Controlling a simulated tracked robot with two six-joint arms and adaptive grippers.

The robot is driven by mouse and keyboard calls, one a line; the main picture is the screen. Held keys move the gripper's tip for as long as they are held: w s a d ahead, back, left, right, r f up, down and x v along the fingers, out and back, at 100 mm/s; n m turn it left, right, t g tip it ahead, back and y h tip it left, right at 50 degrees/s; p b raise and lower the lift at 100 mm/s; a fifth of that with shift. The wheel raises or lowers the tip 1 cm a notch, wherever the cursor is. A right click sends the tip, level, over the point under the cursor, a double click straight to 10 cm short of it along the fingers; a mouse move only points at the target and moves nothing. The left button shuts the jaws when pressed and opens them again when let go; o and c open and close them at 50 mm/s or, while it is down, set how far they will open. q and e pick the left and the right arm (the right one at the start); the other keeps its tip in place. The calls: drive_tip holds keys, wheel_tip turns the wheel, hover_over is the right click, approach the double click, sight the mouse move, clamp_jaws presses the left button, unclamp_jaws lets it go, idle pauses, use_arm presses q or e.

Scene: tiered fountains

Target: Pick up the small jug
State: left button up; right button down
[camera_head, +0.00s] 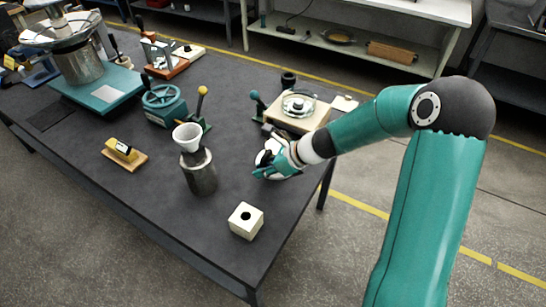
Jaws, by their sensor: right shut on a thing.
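My right gripper (262,170) reaches in from the right, over the right part of the dark table. It is shut on a small white rounded thing (270,151), which looks like the small jug. The gripper's teal fingers and wrist hide much of it, so its handle and spout cannot be made out. I cannot tell whether it touches the table. My left gripper is not in view.
A white cup (187,136) tops a dark metal cylinder (200,176) left of the gripper. A cream block with a hole (246,221) stands in front. A glass dish on a cream block (298,104) is close behind. The table's front left is clear.

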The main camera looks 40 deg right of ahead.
drive_tip(key=shift+r, duration=0.2)
wheel_tip(320, 180, up, 28)
drive_tip(key=p, duration=1)
drive_tip(key=shift+f, duration=0.2)
idle(0.8)
